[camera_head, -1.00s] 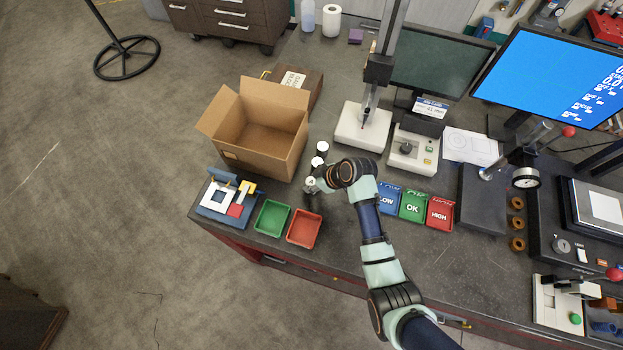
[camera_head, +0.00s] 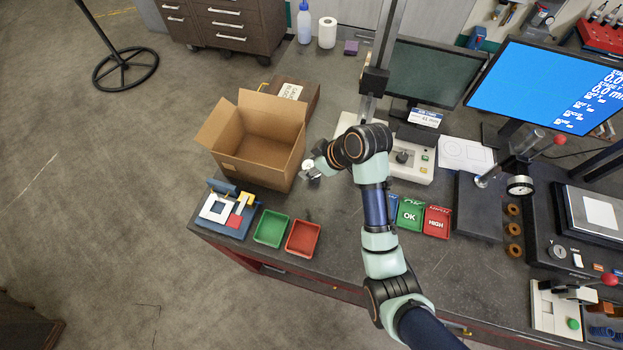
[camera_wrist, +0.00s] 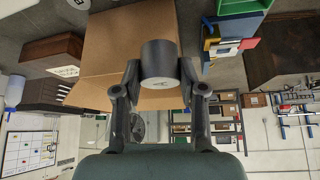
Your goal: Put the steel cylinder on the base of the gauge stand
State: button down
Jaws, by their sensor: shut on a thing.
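The steel cylinder (camera_wrist: 159,65) is gripped between my two fingers in the wrist view, its flat end face with a small dark mark turned toward the camera. My gripper (camera_wrist: 160,84) is shut on it. In the head view my gripper (camera_head: 314,172) is beside the right side of the cardboard box, left of the gauge stand. The gauge stand has a white base (camera_head: 346,122) and a tall grey column (camera_head: 378,70). My wrist hides the front part of the base. The height of the cylinder above the bench is hard to tell.
The open cardboard box (camera_head: 228,172) stands left of my gripper. A green tray (camera_head: 271,229) and a red tray (camera_head: 303,238) lie in front. Labelled bins (camera_head: 411,215) and a white control unit (camera_head: 421,174) are to the right. A monitor (camera_head: 436,73) stands behind.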

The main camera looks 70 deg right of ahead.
notch_tip(320, 180, up, 4)
jog(key=shift+r, duration=0.1)
